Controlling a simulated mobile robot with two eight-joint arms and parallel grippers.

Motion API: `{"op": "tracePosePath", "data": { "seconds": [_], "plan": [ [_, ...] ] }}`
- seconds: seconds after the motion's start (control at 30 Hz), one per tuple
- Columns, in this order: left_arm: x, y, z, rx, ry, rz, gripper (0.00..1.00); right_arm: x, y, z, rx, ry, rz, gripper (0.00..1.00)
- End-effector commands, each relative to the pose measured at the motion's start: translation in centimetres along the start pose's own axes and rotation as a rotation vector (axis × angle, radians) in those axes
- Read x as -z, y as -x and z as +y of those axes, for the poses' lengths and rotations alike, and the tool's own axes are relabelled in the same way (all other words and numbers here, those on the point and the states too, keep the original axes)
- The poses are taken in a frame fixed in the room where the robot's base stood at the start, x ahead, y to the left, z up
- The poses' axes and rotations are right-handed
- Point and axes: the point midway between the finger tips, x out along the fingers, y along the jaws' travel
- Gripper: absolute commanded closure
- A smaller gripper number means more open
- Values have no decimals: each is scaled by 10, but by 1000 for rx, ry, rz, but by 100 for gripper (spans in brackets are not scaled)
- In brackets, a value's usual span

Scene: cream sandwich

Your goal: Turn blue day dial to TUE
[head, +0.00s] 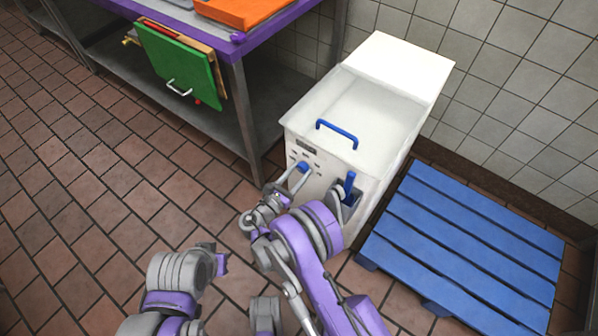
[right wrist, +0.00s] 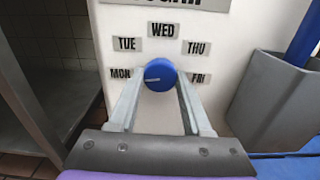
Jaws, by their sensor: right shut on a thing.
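The blue day dial (right wrist: 160,74) is on the front of a white bin-like unit (head: 318,190). In the right wrist view its white pointer mark lies to the left, toward the MON label (right wrist: 121,73). The TUE label (right wrist: 127,44) is above MON, and WED (right wrist: 163,30), THU (right wrist: 196,48) and FRI (right wrist: 200,78) follow around the dial. My right gripper (head: 296,178) is shut on the dial, one finger on each side. The dial also shows small in the head view (head: 303,167). Part of my left arm shows at lower left; I cannot make out its gripper.
A grey holder (right wrist: 262,100) with a blue-handled tool (head: 349,182) is right of the dial. A blue pallet (head: 465,240) lies right of the unit. A metal table with a purple edge (head: 270,30) stands left. A blue handle (head: 338,133) is on the unit's top.

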Motion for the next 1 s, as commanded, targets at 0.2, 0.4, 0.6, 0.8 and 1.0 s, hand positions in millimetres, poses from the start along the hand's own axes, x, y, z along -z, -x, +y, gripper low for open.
{"op": "tracePosePath", "data": {
  "seconds": [0.2, 0.4, 0.6, 0.8, 1.0],
  "plan": [
    [-1, -4, 0, 0, 0, -1, 100, 1, 0, 0, 1, -48, 1, 100],
    [-3, -11, 0, 0, 0, -4, 100, 2, 0, 0, 1, -169, 1, 100],
    [-5, -19, 0, 0, 0, -6, 100, 2, 0, 1, 1, -343, 1, 100],
    [-7, -25, 0, 0, 0, -8, 100, 1, 0, 1, 1, -522, 1, 100],
    [-8, -29, 0, 0, 0, -9, 100, 1, 0, 2, 0, -675, 1, 100]
  ]
}}
